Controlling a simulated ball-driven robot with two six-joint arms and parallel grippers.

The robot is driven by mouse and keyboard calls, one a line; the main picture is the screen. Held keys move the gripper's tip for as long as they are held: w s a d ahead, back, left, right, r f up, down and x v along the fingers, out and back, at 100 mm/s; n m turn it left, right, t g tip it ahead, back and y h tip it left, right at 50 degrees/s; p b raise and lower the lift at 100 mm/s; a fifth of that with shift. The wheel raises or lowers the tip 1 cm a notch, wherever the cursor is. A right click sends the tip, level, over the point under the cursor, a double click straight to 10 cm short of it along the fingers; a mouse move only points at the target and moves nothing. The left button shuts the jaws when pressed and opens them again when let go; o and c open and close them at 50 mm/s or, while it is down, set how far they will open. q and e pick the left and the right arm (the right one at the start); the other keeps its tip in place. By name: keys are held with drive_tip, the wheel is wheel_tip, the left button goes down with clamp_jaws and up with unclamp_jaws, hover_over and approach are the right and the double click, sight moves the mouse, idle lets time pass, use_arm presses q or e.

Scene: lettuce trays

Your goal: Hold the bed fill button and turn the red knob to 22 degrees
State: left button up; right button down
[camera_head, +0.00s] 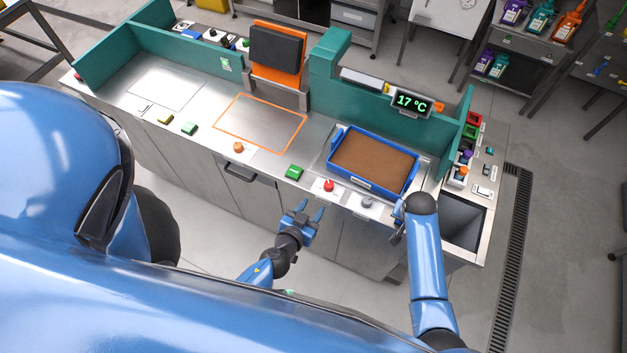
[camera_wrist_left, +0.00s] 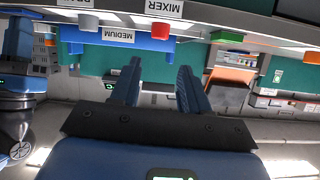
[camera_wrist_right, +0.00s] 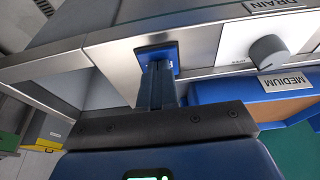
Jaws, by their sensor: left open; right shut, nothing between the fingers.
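The red knob (camera_head: 329,186) sits on the counter's front strip; in the left wrist view it (camera_wrist_left: 160,30) is by a MIXER label. My left gripper (camera_head: 308,209) is open and empty, in front of and below the red knob, apart from it. My right gripper (camera_wrist_right: 157,72) is shut and empty, its fingertips at a blue button (camera_wrist_right: 156,52) right of the grey knob; I cannot tell if they press it. No bed fill label is readable. In the head view my right arm largely hides this button and gripper (camera_head: 398,234). The display (camera_head: 411,102) reads 17 °C.
A grey knob (camera_head: 367,203) lies right of the red knob, and a green button (camera_head: 294,172) left of it. A blue tray (camera_head: 345,179) of brown material stands behind. An open sink (camera_head: 463,222) is at the right. Floor in front is clear.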

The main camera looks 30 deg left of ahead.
use_arm(q)
drive_tip(key=w+a+n+g+y, duration=0.1)
drive_tip(key=w+a+n+y, duration=0.1)
drive_tip(key=w+a, duration=0.1)
drive_tip(key=w+a+r+n+g+y, duration=0.1)
drive_tip(key=w+a+n+g+y, duration=0.1)
drive_tip(key=w+a, duration=0.1)
drive_tip(key=w+a+n+g+y, duration=0.2)
drive_tip(key=w+a+n, duration=0.1)
drive_tip(key=shift+w+a+r, duration=0.1)
drive_tip(key=shift+w+r, duration=0.2)
drive_tip(key=shift+w, duration=0.1)
drive_tip(key=shift+w+n+g, duration=0.35)
drive_tip(key=shift+n+g, duration=0.05)
drive_tip(key=shift+g, duration=0.5)
drive_tip(key=w+d+r+g+h, duration=0.1)
drive_tip(key=w+d+g+h, duration=0.1)
drive_tip(key=d+g+h, duration=0.1)
drive_tip(key=m+g+h, duration=0.3)
drive_tip(key=g+h, duration=0.1)
approach(328, 185)
drive_tip(key=f, duration=0.6)
drive_tip(key=d+f, duration=0.1)
drive_tip(key=f, duration=0.2)
drive_tip(key=shift+r, duration=0.1)
drive_tip(key=shift+c, duration=0.3)
drive_tip(key=c, duration=0.7)
